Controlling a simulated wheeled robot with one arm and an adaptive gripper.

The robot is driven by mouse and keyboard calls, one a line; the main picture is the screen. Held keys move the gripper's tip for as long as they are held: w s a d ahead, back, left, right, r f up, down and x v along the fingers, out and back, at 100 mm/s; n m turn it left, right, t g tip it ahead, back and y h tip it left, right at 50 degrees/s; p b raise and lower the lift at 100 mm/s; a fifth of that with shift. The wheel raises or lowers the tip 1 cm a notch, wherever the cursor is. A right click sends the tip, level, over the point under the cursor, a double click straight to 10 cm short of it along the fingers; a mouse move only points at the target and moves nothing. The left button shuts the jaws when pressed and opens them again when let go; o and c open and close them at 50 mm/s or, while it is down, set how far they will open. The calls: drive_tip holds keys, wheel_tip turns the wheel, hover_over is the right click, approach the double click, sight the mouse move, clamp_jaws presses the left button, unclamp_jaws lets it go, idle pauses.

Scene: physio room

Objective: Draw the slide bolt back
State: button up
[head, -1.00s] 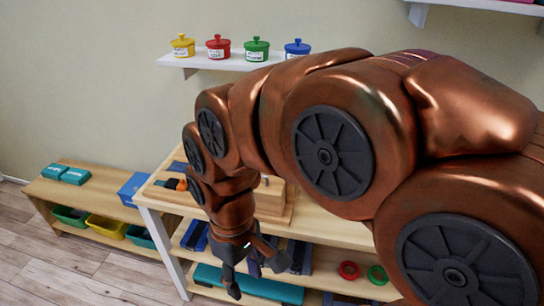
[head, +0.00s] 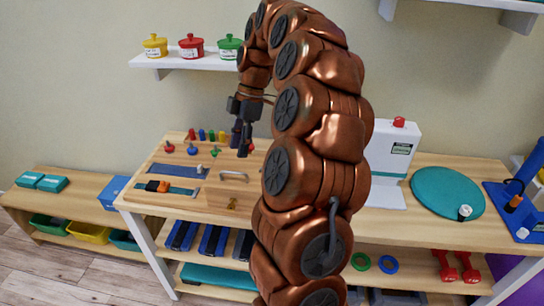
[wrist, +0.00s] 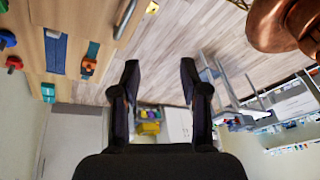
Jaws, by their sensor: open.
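A wooden board (head: 212,190) lies on the bench and carries several fittings. A silver bar-like handle (head: 233,175) and a small brass-coloured fitting (head: 232,204) sit at its right part. I cannot tell which fitting is the slide bolt. In the wrist view a metal bar (wrist: 125,18) and a bit of brass (wrist: 152,7) show at the top edge. My gripper (head: 242,143) hangs above the board's back edge, apart from the fittings. In the wrist view my gripper (wrist: 160,66) is open with nothing between its fingers.
The board also has a blue strip (head: 178,171), an orange buckle (head: 157,186) and several coloured knobs (head: 192,150). A shelf with pots (head: 192,47) is above. A white box (head: 390,150) and teal disc (head: 447,192) stand to the right. My arm hides part of the bench.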

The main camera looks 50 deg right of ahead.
drive_tip(key=s+d+f+n, duration=0.2)
drive_tip(key=d+f, duration=0.1)
drive_tip(key=d, duration=1)
drive_tip(key=shift+t+y, duration=0.3)
drive_tip(key=shift+t, duration=0.1)
drive_tip(key=shift+p+x, duration=1.45)
drive_tip(key=shift+x, duration=2.4)
drive_tip(key=shift+d, duration=0.2)
clamp_jaws()
